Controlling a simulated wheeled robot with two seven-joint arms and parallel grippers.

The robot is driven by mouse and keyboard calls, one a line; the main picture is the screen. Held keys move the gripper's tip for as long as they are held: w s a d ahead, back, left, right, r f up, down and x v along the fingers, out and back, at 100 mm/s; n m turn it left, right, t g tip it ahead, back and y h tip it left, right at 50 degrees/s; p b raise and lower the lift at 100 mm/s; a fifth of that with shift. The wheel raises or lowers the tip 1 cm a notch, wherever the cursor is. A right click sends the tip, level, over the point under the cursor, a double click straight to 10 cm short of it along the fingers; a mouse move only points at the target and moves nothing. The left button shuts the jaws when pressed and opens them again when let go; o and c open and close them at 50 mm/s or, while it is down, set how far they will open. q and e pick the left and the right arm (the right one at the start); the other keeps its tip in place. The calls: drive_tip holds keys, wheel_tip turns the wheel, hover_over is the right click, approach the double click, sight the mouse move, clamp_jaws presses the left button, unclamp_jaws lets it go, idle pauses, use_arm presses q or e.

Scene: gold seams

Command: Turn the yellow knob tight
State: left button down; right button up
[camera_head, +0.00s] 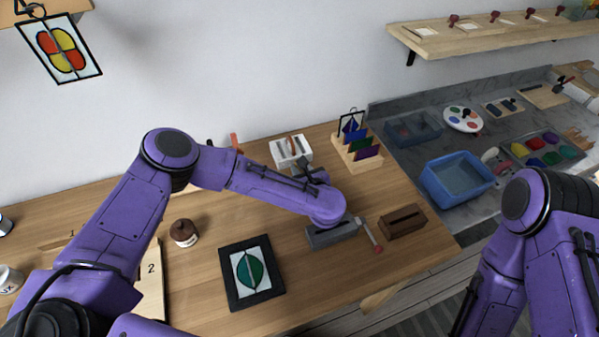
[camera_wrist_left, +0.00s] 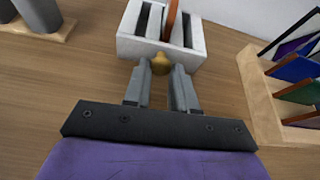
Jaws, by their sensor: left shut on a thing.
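The yellow knob (camera_wrist_left: 161,62) sticks out of the front face of a white slotted block (camera_wrist_left: 127,45) in the left wrist view. The block (camera_head: 278,153) stands near the back of the wooden table, with a brown upright piece (camera_wrist_left: 171,20) in its middle slot. My left gripper (camera_wrist_left: 161,72) is shut on the knob, one finger on each side. In the head view, my left gripper (camera_head: 308,172) is at the block's front and partly hidden by my wrist; I cannot make out the knob there. My right arm shows at the right, but its gripper is out of view.
A wooden rack of coloured glass (camera_head: 358,150) stands right of the block. A grey block with a red-tipped lever (camera_head: 372,235) and a brown slotted block (camera_head: 403,222) are at the right front. A black-framed leaf panel (camera_head: 232,297) lies front centre.

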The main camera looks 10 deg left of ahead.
use_arm(q)
drive_tip(key=shift+d+f+m+g+y+b, duration=0.1)
drive_tip(key=shift+m+g+y+b, duration=0.35)
drive_tip(key=shift+m, duration=0.3)
drive_tip(key=shift+d+f+m+g+y+b, duration=0.1)
drive_tip(key=shift+m+g+y+b, duration=0.15)
drive_tip(key=shift+m+y+b, duration=0.35)
drive_tip(key=c, duration=1.2)
unclamp_jaws()
drive_tip(key=shift+r, duration=0.1)
drive_tip(key=b+v, duration=0.3)
drive_tip(key=v, duration=0.7)
drive_tip(key=shift+s, duration=0.2)
drive_tip(key=shift+s+r, duration=0.1)
drive_tip(key=shift+r, duration=0.05)
